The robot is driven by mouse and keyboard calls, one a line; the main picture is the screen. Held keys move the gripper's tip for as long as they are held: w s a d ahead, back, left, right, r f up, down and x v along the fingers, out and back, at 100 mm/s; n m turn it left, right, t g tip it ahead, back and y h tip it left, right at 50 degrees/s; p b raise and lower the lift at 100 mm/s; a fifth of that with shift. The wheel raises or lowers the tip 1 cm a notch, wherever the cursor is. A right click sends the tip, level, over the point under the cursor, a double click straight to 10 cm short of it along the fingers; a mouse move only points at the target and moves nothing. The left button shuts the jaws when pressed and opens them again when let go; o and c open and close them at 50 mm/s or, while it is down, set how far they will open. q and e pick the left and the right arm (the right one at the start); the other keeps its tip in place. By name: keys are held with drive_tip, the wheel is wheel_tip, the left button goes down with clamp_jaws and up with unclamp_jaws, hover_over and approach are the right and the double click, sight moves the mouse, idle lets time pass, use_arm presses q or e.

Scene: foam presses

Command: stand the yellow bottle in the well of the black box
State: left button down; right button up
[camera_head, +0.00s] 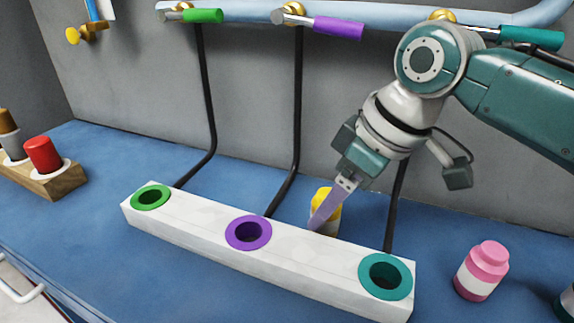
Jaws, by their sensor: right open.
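The yellow bottle (334,209) stands upright on the blue worktop just behind a long white box, partly hidden by my gripper and by the box. The white box (190,221) has three round wells: a green-ringed one (150,197) at left, a purple-ringed one (249,233) in the middle and a teal-ringed one (386,276) at right. All three wells look empty. No black box shows. My right gripper (317,224) reaches down at the yellow bottle with its jaws open. A lilac finger crosses in front of the bottle; I cannot tell whether it touches. My left gripper is out of view.
A pink bottle (482,271) stands right of the white box. A wooden block (47,185) with a red plug (43,155) is at far left. Black hoses (209,100) hang from a blue pipe (240,20) with coloured handles.

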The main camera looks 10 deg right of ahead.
clamp_jaws()
idle(0.3)
